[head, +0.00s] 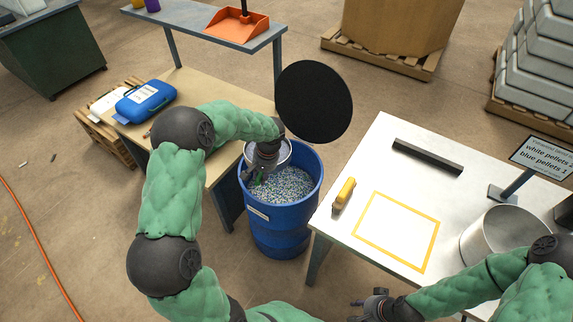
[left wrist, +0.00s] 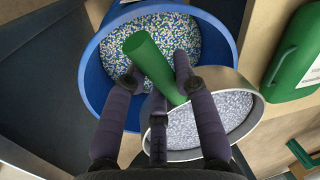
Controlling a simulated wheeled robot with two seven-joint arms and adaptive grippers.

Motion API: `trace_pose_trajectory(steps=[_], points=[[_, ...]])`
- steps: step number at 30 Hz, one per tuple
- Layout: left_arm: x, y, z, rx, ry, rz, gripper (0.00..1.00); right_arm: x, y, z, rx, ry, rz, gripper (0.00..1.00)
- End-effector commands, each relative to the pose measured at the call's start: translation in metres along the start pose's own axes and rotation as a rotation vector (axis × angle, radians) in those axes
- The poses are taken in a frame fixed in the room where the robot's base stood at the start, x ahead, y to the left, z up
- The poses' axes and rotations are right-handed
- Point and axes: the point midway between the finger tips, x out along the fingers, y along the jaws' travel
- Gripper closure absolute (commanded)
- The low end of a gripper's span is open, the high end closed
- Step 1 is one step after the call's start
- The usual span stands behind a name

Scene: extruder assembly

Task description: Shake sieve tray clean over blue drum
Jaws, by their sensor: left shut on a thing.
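The blue drum (head: 285,225) stands between two tables and holds many white and blue pellets (head: 284,187). My left gripper (head: 262,165) is over the drum's mouth, shut on the green handle (left wrist: 148,56) of the sieve tray. The round, metal-rimmed sieve tray (left wrist: 253,108) overlaps the drum's rim (left wrist: 97,83) in the left wrist view, with pale speckled material covering its inside. In the head view the tray (head: 284,152) is partly hidden by my gripper. My right gripper (head: 372,302) is near the bottom edge, away from the drum; its fingers are too small to judge.
The right table (head: 330,222) holds a yellow-handled tool (head: 344,193), a dark bar (head: 428,157), a yellow outlined square (head: 397,232) and a metal pot (head: 490,240). A black disc (head: 314,102) appears just behind the drum. A blue case (head: 145,101) lies on the left table.

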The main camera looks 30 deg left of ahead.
Motion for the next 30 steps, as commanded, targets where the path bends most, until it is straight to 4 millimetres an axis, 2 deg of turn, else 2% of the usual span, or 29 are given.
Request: trace_pose_trajectory(steps=[1, 4, 13, 16, 24, 30], points=[[0.000, -0.007, -0.004, -0.004, 0.002, 0.000, 1.00, -0.001, 0.000, 0.000, 0.000, 0.000, 0.000, 0.63], [0.001, -0.013, -0.006, -0.001, 0.003, 0.000, 1.00, -0.001, 0.000, 0.000, 0.000, 0.000, 0.000, 0.63], [0.001, -0.011, -0.006, 0.001, 0.003, 0.001, 1.00, -0.001, 0.000, 0.000, 0.000, 0.000, 0.000, 0.63], [-0.001, 0.003, 0.000, 0.004, 0.003, 0.001, 1.00, 0.001, 0.001, 0.000, 0.000, 0.000, 0.000, 0.63], [-0.011, 0.055, 0.021, 0.005, 0.004, 0.001, 1.00, 0.007, 0.003, 0.000, 0.000, 0.000, 0.000, 0.63], [-0.016, 0.077, 0.031, 0.001, 0.003, 0.000, 1.00, 0.009, 0.003, 0.000, 0.000, 0.000, 0.000, 0.63]])
